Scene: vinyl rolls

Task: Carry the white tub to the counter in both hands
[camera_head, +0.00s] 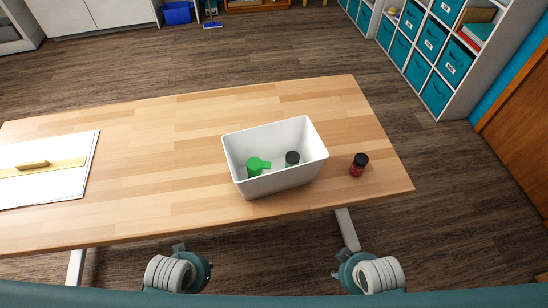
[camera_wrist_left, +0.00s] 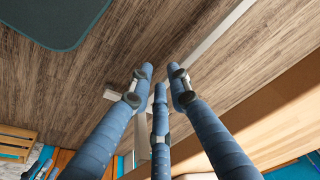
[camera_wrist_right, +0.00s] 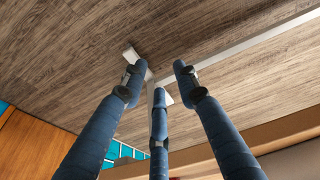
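The white tub (camera_head: 283,185) stands upright on the wooden table (camera_head: 160,130), near its front edge and right of the middle. In it are a green cup-like thing (camera_head: 256,166) and a small dark-lidded jar (camera_head: 292,158). My left gripper (camera_wrist_left: 159,76) is open and empty, its blue fingers apart. My right gripper (camera_wrist_right: 158,75) is also open and empty. In the head view both wrists are in front of the table edge, one to each side of the tub and apart from it; the fingers are hardly visible there. I cannot tell which surface is the counter.
A red jar with a black lid (camera_head: 358,166) stands right of the tub. A white board with a yellow strip (camera_head: 50,170) lies at the table's left. White cabinets (camera_head: 95,15) stand at the back left, shelves with teal bins (camera_head: 432,90) at the right. The table behind the tub is clear.

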